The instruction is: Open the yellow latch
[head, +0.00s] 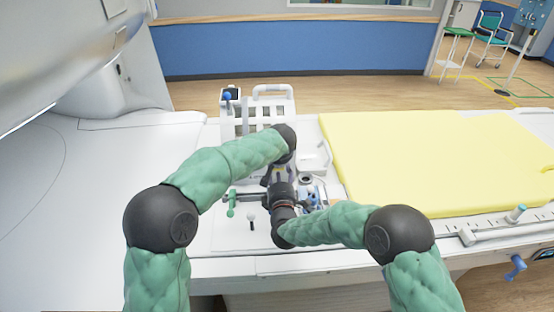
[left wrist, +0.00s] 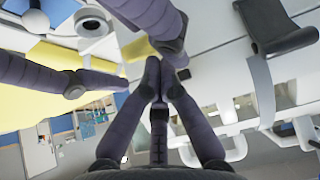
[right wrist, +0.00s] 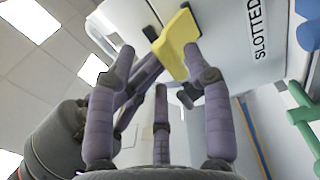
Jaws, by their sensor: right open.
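The yellow latch (right wrist: 178,42) shows in the right wrist view, on a white panel. My right gripper (right wrist: 165,85) is open, with its fingers spread just below the latch; one fingertip overlaps its lower edge in the picture, and I cannot tell if they touch. In the left wrist view a small yellow piece (left wrist: 142,48), likely the latch, lies beside a right-gripper finger. My left gripper (left wrist: 160,78) has its fingertips drawn together, with nothing visible between them. In the head view, the arms hide the latch, and both grippers crowd the middle of the board.
A white board with handles and a frame (head: 272,90) stands on the white table, left of a yellow mat (head: 430,150). A green handle (right wrist: 303,115) and a blue knob (right wrist: 308,36) are at the right in the right wrist view. The two arms are very close together.

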